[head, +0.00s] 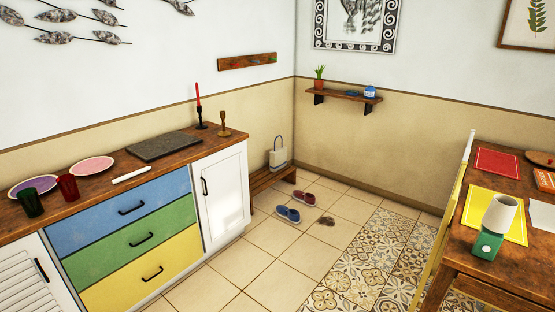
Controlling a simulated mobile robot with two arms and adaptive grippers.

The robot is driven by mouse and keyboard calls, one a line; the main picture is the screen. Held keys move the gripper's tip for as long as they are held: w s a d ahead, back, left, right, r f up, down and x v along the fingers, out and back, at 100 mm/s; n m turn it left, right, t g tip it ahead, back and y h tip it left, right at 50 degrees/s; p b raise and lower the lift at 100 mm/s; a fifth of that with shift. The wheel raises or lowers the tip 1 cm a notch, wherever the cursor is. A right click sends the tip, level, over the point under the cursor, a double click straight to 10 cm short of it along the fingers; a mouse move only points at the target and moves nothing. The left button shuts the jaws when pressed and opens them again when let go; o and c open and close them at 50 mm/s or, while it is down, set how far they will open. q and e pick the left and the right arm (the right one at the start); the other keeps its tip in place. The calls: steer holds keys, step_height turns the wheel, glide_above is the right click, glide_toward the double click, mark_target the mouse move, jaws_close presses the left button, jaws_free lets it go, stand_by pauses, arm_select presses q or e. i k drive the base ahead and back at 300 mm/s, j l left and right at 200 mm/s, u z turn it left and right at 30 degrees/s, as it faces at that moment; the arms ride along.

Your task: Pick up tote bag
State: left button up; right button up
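A small pale tote bag (278,159) with an upright handle stands on a low wooden bench (262,180) by the back left wall, beyond the end of the cabinet. It appears upright. Part of the bench is hidden behind the white cabinet door. Neither of my grippers is in the head view, so I cannot see their state or where they are relative to the bag.
A cabinet (130,212) with coloured drawers runs along the left. A wooden table (487,262) stands at the right, with a yellow chair (440,232) beside it. Blue and red slippers (288,214) lie on the tiles before the bench. The middle floor is largely clear.

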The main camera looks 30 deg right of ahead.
mark_target(278, 157)
steer(key=i+l+z, duration=0.4)
steer(key=i, duration=0.3)
steer(key=i+z, duration=0.4)
steer(key=i, duration=0.3)
steer(key=i+z, duration=0.4)
steer(key=i, duration=0.35)
steer(key=j, duration=0.05)
